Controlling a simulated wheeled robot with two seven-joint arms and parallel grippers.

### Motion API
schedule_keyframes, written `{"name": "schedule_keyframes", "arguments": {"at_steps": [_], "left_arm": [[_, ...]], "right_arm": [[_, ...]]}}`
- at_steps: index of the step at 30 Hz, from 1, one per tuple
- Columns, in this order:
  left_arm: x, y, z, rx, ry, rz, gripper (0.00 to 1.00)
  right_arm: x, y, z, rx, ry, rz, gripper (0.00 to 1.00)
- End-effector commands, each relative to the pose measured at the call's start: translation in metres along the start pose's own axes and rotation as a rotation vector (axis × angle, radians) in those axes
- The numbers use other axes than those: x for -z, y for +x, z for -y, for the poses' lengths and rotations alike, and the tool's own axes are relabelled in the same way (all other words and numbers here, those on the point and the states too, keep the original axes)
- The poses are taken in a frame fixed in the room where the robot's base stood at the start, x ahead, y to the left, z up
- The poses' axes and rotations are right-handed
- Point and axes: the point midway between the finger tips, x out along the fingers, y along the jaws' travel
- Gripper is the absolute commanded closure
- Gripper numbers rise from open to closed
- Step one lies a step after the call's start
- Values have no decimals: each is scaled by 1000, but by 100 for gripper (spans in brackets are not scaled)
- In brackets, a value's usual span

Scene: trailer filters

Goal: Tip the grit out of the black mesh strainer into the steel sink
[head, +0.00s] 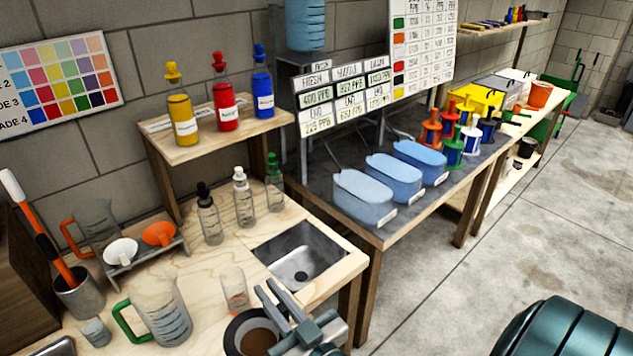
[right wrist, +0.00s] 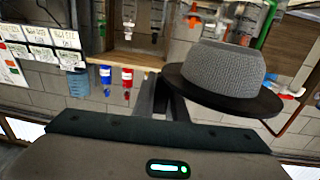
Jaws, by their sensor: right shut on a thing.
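The black mesh strainer (head: 232,340) is at the bottom middle of the head view, its opening facing up, with brown grit (head: 258,342) inside. My right gripper (head: 281,305) is shut on its rim. In the right wrist view, whose picture is upside down, the strainer's grey mesh bowl (right wrist: 222,70) and black rim (right wrist: 225,100) show beside my right gripper's fingers (right wrist: 168,98). The steel sink (head: 302,262) is set in the wooden counter, beyond the strainer and slightly right; its basin looks empty, with a drain hole. My left gripper is not in view.
Dropper bottles (head: 243,196) stand behind the sink. A table with blue tubs (head: 364,197) is to the right.

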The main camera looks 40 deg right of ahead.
Motion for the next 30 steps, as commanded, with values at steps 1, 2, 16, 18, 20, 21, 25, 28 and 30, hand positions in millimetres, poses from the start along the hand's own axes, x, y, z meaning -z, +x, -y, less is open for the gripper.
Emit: {"name": "schedule_keyframes", "arguments": {"at_steps": [1,2,16,18,20,21,25,28,30], "left_arm": [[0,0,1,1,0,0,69],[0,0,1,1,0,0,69],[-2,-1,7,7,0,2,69],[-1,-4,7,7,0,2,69],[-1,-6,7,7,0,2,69],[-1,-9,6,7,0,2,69],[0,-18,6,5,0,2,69],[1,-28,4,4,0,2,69],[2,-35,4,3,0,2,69]], "right_arm": [[0,0,0,0,1,0,100],[0,0,0,0,1,0,100],[1,3,-1,0,0,-1,100],[2,9,-3,-1,-1,-2,100],[3,18,-6,-2,-2,-3,100],[4,25,-9,-2,-3,-3,100],[5,60,-24,1,-5,-3,100],[5,96,-44,8,-8,-2,100],[4,122,-62,16,-7,-2,100]]}}
